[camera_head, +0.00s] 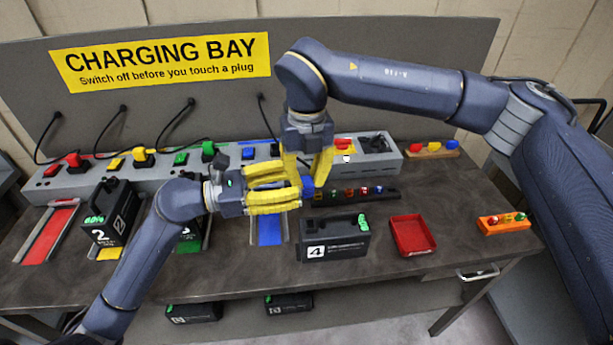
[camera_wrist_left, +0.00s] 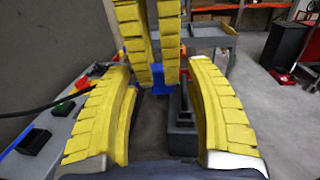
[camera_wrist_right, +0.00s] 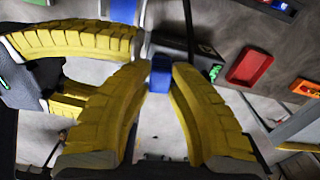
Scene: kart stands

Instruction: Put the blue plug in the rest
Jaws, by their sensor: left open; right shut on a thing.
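The blue plug (camera_head: 307,186) is pinched between the fingertips of my right gripper (camera_head: 307,172), which points down above the table. The plug also shows at those fingertips in the right wrist view (camera_wrist_right: 160,74). My left gripper (camera_head: 290,190) is open, its fingers beside the plug. In the left wrist view, the plug (camera_wrist_left: 158,82) lies between the spread left fingers; I cannot tell whether they touch it. I cannot tell for certain which fixture is the rest; a black recessed holder (camera_head: 374,144) sits at the right end of the grey charging strip.
Battery 4 (camera_head: 335,246), a red tray (camera_head: 413,236) and an orange block (camera_head: 503,224) stand in front. A dark strip with coloured pieces (camera_head: 385,194) lies behind battery 4. A blue-floored bay (camera_head: 271,232) is below the grippers. Cables hang at the back left.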

